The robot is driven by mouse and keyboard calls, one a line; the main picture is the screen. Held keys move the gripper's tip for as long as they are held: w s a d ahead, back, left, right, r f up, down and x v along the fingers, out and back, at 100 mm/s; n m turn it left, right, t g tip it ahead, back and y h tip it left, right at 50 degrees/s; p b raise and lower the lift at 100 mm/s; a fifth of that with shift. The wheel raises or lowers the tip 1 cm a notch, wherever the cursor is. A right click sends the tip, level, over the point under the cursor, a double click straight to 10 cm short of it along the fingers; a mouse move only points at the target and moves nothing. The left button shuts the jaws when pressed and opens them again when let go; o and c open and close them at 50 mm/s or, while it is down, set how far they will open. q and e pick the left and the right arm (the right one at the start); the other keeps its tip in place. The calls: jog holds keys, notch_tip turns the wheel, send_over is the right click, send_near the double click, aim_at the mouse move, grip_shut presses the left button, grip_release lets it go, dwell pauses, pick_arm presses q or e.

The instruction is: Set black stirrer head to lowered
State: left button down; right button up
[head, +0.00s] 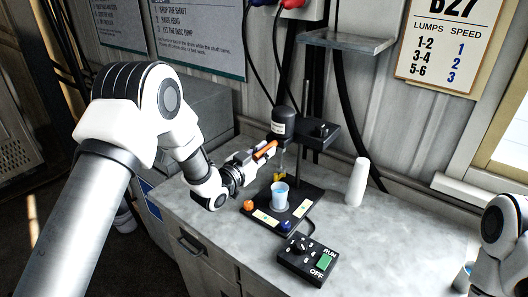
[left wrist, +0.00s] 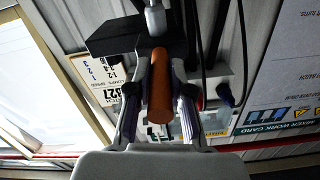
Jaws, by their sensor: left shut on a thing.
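The black stirrer head (head: 284,121) sits high on its upright post, on a black stand on the bench. An orange handle (head: 265,150) sticks out from it towards the left. Below the head, a yellow stirring piece (head: 279,174) hangs just above a blue cup (head: 280,193) on the black base. My left gripper (head: 258,154) is shut on the orange handle. In the left wrist view the handle (left wrist: 160,85) lies between the two fingers (left wrist: 159,98), with the dark stand parts behind it. My right gripper is out of view; only part of the right arm shows at the right edge.
A control box (head: 307,259) with a knob and a green RUN/OFF switch stands in front of the base. An orange ball-like knob (head: 249,205) is at the base's left corner. A white cylinder (head: 357,181) stands to the right. A shelf (head: 346,41) is above. The bench's right part is clear.

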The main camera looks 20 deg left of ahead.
pick_arm(q)
notch_tip(320, 180, down, 14)
jog(key=b, duration=1.1)
jog(key=shift+s, duration=0.15)
jog(key=shift+f, duration=0.15)
jog(key=c, duration=1.1)
grip_release()
jog(key=shift+o, duration=0.2)
jog(key=v, duration=1.1)
jog(key=shift+s, duration=0.4)
jog(key=shift+a, duration=0.1)
